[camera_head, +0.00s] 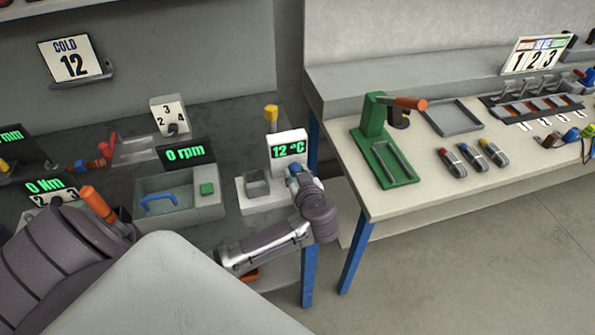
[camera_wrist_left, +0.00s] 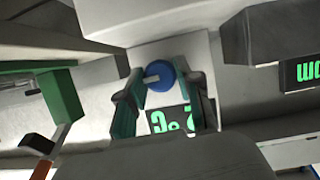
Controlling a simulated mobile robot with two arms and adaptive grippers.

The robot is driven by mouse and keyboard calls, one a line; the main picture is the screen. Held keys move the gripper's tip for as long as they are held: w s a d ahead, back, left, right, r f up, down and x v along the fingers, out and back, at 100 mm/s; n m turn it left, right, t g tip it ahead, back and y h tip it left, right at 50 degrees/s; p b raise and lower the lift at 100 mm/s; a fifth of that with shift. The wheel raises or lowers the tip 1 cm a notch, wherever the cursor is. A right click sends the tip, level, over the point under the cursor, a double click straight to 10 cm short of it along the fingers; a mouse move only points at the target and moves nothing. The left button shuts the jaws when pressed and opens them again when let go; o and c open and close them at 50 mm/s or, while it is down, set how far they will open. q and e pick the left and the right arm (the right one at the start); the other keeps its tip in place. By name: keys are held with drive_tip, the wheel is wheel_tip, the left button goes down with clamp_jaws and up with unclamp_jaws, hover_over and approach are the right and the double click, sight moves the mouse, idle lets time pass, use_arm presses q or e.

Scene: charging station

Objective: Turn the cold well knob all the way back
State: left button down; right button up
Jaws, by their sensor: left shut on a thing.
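The cold well (camera_head: 248,206) is a white unit at the right end of the dark bench, with a square opening at its front. Its upright display (camera_head: 289,149) reads 12 °C in green. The blue cold well knob (camera_head: 294,169) is on the display's front, partly hidden by my left gripper (camera_head: 298,177) in the head view. In the left wrist view the round blue knob (camera_wrist_left: 161,75), with a pale bar across it, lies between the fingers of my left gripper (camera_wrist_left: 163,88), which is shut on it. My right gripper is not in view.
A sign (camera_head: 75,60) reads COLD 12. Left of the cold well stands a grey box (camera_head: 190,210) with a blue handle and a 0 rpm display (camera_head: 185,153). A gap separates the dark bench from the light bench (camera_head: 400,205), which holds a green press (camera_head: 375,145).

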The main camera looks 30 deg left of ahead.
use_arm(q)
drive_tip(key=shift+s+r+n+t+h+p, duration=0.15)
drive_tip(key=shift+n+t+h+p, duration=0.3)
drive_tip(key=shift+n+p, duration=0.5)
drive_tip(key=shift+n+t+p, duration=0.35)
drive_tip(key=shift+n+p, duration=0.15)
drive_tip(key=shift+n, duration=0.05)
drive_tip(key=shift+f+n+t+h, duration=0.25)
drive_tip(key=shift+n+t, duration=0.15)
drive_tip(key=shift+n, duration=0.2)
drive_tip(key=shift+a+n+t, duration=0.1)
drive_tip(key=shift+n+t, duration=0.3)
drive_tip(key=shift+n, duration=0.3)
drive_tip(key=shift+f+n+t+h, duration=0.15)
drive_tip(key=shift+n+t+h, duration=0.25)
drive_tip(key=shift+n, duration=0.2)
drive_tip(key=shift+s+f+n+t+b, duration=0.15)
drive_tip(key=shift+n+t+b, duration=0.15)
drive_tip(key=shift+n+b, duration=0.4)
drive_tip(key=n+t+b, duration=0.1)
drive_tip(key=n+b, duration=0.1)
drive_tip(key=shift+f+n+b, duration=0.1)
drive_tip(key=shift+n+b, duration=0.2)
drive_tip(key=shift+b, duration=0.1)
drive_tip(key=shift+n+t+b, duration=0.6)
drive_tip(key=shift+n+b, duration=0.4)
drive_tip(key=shift+b, duration=0.05)
